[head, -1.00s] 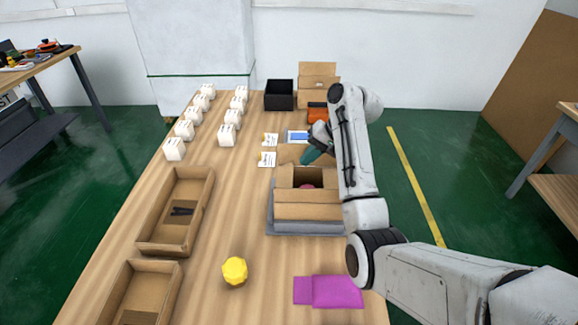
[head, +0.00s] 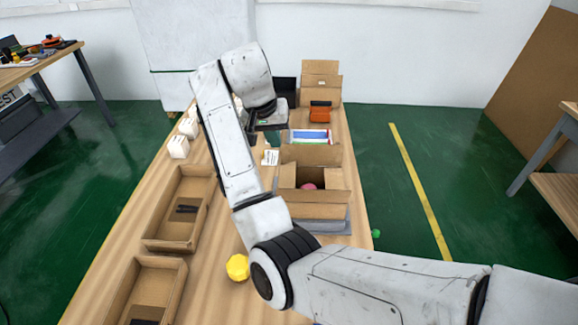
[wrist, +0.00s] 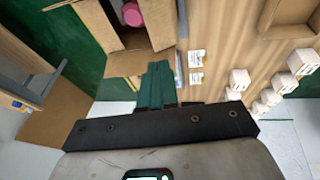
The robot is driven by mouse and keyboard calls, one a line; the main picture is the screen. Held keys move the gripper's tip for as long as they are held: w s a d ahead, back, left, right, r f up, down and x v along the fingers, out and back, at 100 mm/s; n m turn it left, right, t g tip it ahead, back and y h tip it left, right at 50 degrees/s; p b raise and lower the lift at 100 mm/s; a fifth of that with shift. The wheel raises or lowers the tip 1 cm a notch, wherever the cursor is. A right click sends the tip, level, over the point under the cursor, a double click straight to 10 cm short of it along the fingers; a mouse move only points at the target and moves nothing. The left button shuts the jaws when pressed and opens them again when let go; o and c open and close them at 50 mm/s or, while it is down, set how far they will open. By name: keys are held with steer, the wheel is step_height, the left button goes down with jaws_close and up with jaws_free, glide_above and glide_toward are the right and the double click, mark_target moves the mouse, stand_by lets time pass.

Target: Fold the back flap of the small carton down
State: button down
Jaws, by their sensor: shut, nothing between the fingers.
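The small carton (head: 318,211) stands open on the table, right of my arm in the head view. A pink item (head: 309,186) lies inside it. Its back flap (head: 311,155) sticks up and out at the far side, not folded over the opening. The carton also shows at the top left of the wrist view (wrist: 95,22), with the pink item (wrist: 131,14) inside. My gripper (head: 273,140) is left of the back flap in the head view, partly behind my wrist. In the wrist view its teal fingers (wrist: 157,80) are together and empty, close to a carton flap (wrist: 127,62); contact is unclear.
A grey tray (head: 336,227) lies under the carton. Behind it are a blue-and-white box (head: 310,135), an orange item (head: 320,112) and a taller open carton (head: 321,72). Open trays (head: 180,245) and a yellow object (head: 237,267) lie to the left. White boxes (head: 178,147) stand further back.

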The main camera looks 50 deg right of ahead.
steer(key=b, duration=0.1)
glide_above(292, 176)
steer(key=a, duration=0.2)
steer(key=f, duration=1.1)
steer(key=shift+w+d+f, duration=0.15)
steer(key=shift+d+f, duration=0.05)
steer(key=shift+s+d+f, duration=0.2)
steer(key=shift+s+f, duration=0.05)
steer(key=shift+f, duration=0.45)
steer(key=shift+w+f+b, duration=0.1)
steer(key=shift+f+b, duration=0.05)
steer(key=shift+b, duration=0.2)
